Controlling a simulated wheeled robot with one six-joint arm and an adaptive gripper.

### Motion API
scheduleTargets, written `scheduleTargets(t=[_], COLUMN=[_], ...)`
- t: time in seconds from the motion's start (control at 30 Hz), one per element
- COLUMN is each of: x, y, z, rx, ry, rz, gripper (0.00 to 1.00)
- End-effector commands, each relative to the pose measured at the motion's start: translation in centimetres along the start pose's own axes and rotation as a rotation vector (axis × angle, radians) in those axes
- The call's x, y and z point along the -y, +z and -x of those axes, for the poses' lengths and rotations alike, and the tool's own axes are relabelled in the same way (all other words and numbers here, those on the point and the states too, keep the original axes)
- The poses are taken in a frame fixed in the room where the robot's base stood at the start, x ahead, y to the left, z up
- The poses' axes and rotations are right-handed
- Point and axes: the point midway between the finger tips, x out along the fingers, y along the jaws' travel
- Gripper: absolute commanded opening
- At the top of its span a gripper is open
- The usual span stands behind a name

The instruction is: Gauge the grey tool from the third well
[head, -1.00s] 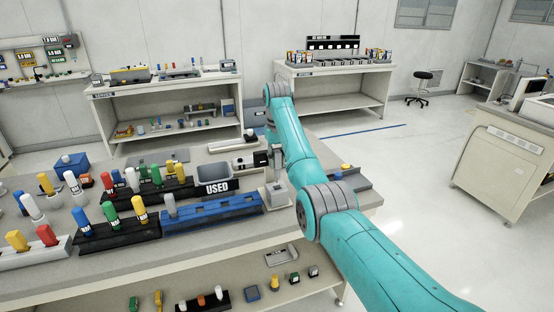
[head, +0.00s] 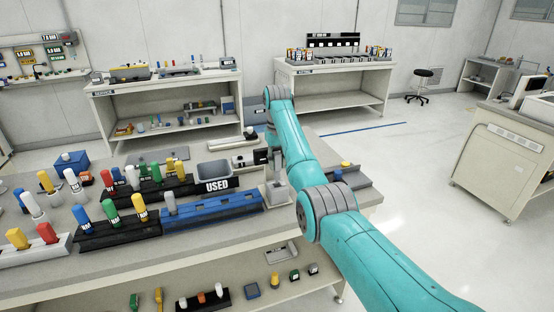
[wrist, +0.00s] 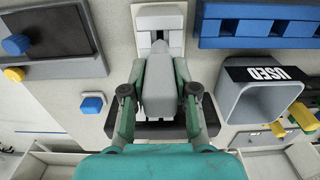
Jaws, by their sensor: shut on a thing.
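My gripper (wrist: 160,100) is shut on the grey tool (wrist: 158,80), which sits between its green-sided fingers in the wrist view. A pale grey gauge stand (wrist: 174,43) is directly beyond and beneath the tool. The stand (head: 277,193) also shows in the head view, at the right end of the blue rack, with my gripper (head: 268,157) just above it. Whether the tool touches the stand or is seated in it, I cannot tell. The blue rack (head: 215,212) holds another grey tool (head: 170,202) at its left end; its other wells look empty.
A grey bin (head: 213,170) with a USED label stands behind the blue rack. Black racks with coloured tools (head: 118,232) fill the bench's left side. A dark tray (wrist: 55,45) with blue and yellow pieces lies on the stand's other side. A small blue block (wrist: 92,103) lies nearby.

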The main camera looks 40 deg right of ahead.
Motion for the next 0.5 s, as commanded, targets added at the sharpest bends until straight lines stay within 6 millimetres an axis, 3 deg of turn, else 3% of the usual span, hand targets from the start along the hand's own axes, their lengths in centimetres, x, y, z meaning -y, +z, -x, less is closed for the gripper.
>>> scheduleTargets(t=[0.5], x=[0.0], y=[0.0], z=[-1.6], rx=[0.000], ry=[0.000], rz=[0.000], gripper=[0.00])
